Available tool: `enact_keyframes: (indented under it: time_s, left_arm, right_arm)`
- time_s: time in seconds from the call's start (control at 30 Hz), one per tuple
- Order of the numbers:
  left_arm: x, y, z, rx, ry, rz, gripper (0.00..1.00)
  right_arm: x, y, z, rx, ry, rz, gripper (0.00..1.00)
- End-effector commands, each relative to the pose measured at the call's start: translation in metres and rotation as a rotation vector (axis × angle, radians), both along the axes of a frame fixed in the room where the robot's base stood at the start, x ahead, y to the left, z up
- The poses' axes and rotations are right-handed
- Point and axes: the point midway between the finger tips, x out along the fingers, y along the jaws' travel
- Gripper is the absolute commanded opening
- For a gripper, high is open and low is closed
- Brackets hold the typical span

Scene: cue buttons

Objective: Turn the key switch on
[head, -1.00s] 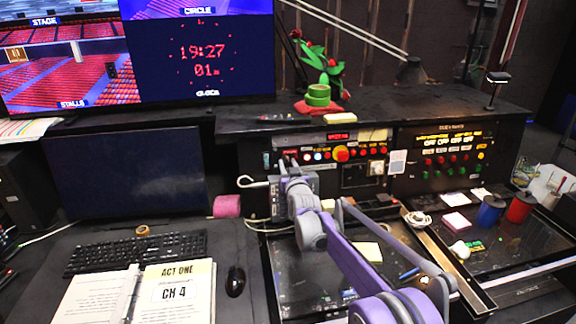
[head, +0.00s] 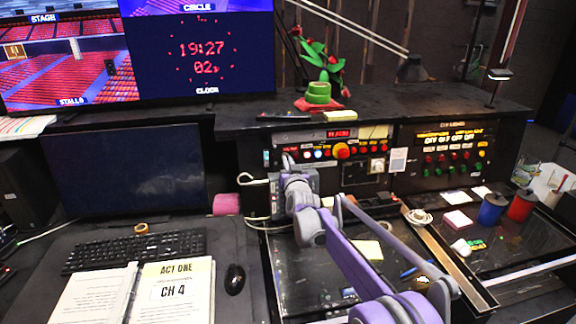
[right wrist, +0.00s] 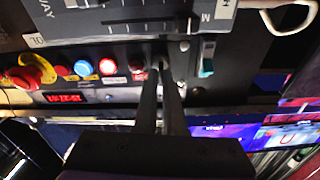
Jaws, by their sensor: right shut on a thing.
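My right gripper (right wrist: 164,70) reaches the control panel (head: 330,165) and is shut on a small dark thing at the panel's face, at the end of the button row. This is where the key switch seems to be, but the fingers hide most of it, so I cannot tell its turn position. In the head view my right gripper (head: 287,158) is at the panel's left end, largely hidden by its own wrist. A red button (right wrist: 107,67) sits beside the fingers in the right wrist view. My left gripper is not in view.
A red mushroom button (head: 341,152) on yellow sits right along the same row. A grey fader box (right wrist: 130,15) is close to the fingers. A second button panel (head: 455,160) stands further right. A keyboard (head: 135,251) and script binder (head: 140,292) lie at left.

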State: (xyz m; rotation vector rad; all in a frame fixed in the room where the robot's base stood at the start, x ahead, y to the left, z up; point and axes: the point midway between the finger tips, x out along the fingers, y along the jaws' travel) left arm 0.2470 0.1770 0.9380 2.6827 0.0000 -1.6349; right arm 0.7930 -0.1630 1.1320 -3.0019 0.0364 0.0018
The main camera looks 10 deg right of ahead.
Motion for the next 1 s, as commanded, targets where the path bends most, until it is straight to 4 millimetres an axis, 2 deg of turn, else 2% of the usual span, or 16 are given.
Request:
enact_keyframes:
  time_s: [0.03,0.4,1.0]
  left_arm:
    - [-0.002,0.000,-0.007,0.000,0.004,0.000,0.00]
    - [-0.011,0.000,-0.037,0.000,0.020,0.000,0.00]
    - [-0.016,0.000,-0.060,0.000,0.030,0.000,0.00]
  right_arm:
    - [-0.001,0.000,-0.003,0.037,0.000,-0.006,0.00]
    - [0.000,0.001,-0.003,0.374,-0.002,-0.058,0.00]
    - [0.000,0.001,0.000,0.938,-0.004,-0.141,0.00]
